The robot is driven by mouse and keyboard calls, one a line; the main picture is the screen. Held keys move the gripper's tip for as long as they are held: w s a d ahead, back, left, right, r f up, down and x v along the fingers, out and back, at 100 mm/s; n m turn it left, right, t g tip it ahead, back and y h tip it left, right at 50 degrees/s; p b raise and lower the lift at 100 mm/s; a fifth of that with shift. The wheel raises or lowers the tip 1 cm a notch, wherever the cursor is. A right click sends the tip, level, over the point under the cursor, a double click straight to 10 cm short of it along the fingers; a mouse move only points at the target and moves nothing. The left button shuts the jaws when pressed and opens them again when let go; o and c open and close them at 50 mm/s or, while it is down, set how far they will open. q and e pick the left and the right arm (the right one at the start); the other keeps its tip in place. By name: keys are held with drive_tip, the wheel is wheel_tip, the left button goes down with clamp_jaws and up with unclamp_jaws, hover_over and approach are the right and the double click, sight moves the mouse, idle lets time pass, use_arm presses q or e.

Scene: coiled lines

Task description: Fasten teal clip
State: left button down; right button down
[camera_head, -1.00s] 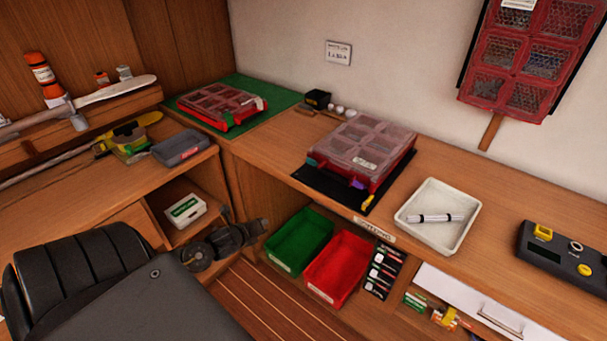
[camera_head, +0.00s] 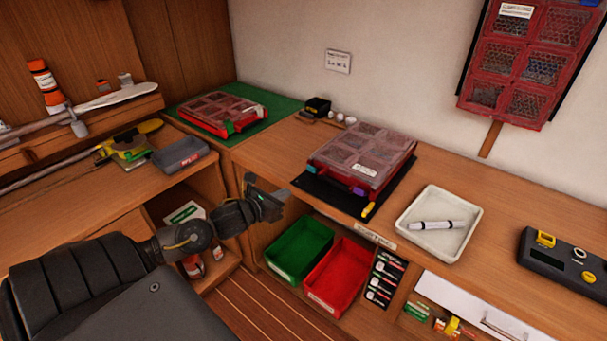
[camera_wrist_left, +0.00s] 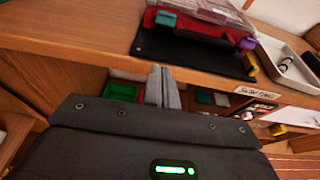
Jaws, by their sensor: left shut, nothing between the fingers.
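The red case (camera_head: 363,155) with a clear compartment lid lies on a black mat (camera_head: 330,193) on the bench. Its teal clip (camera_head: 317,165) is at the left of its front edge, and a purple clip (camera_head: 358,190) is further right. The teal clip also shows in the left wrist view (camera_wrist_left: 166,18); I cannot tell if it is latched. My left gripper (camera_head: 280,197) is shut and empty, in front of the bench edge, left of and apart from the case. Its fingers (camera_wrist_left: 163,84) point toward the bench below the teal clip. My right gripper is out of view.
A yellow-tipped item (camera_head: 368,210) lies at the mat's front corner. A white tray (camera_head: 437,222) with a white tube stands to the right. Green (camera_head: 300,249) and red (camera_head: 337,274) bins sit below the bench edge. Another red case (camera_head: 222,113) lies on a green mat.

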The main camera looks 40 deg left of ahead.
sight(311, 171)
use_arm(q)
drive_tip(key=p+x, duration=0.1)
drive_tip(key=x, duration=0.6)
drive_tip(key=shift+w+r+p, duration=0.15)
drive_tip(key=shift+p, duration=0.2)
drive_tip(key=w+r+p, duration=0.2)
drive_tip(key=r, duration=0.1)
drive_tip(key=shift+w, duration=0.3)
drive_tip(key=shift+w+f, duration=0.1)
drive_tip(key=shift+p, duration=0.4)
